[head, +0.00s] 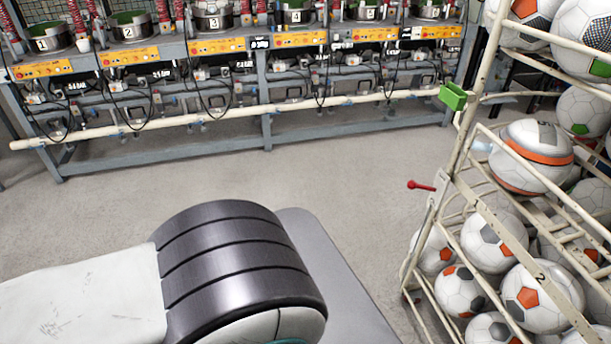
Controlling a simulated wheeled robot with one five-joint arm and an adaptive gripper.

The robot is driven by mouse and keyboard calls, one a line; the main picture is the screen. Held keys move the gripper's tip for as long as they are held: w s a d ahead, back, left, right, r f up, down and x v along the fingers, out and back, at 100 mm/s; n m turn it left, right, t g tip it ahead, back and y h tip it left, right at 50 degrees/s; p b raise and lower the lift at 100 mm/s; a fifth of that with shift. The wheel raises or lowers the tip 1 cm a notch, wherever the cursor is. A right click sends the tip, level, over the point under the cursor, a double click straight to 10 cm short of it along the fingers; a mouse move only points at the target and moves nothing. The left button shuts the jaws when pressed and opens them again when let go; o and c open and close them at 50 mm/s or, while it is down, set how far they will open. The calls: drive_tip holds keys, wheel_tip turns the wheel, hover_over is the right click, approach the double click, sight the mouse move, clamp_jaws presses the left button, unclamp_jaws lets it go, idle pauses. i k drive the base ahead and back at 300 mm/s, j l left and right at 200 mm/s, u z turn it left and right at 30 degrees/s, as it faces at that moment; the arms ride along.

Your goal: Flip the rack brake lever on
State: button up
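The rack (468,138) is a cream metal frame at the right of the head view, loaded with soccer balls. A short lever with a red knob (412,184) sticks out to the left from the rack's near-left post, about halfway up. It looks roughly level, tilted slightly up toward the knob. I cannot tell from this which brake position it is in. A white and dark grey rounded arm part of mine fills the lower left and middle, apart from the lever. My gripper is not in view.
A long grey workbench (160,156) with numbered press stations (214,20) runs along the back. A cream pipe (200,118) runs along its front. Bare grey floor (330,190) lies between bench, rack and me.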

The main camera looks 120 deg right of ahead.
sight(411, 185)
drive_tip(key=z, duration=4.95)
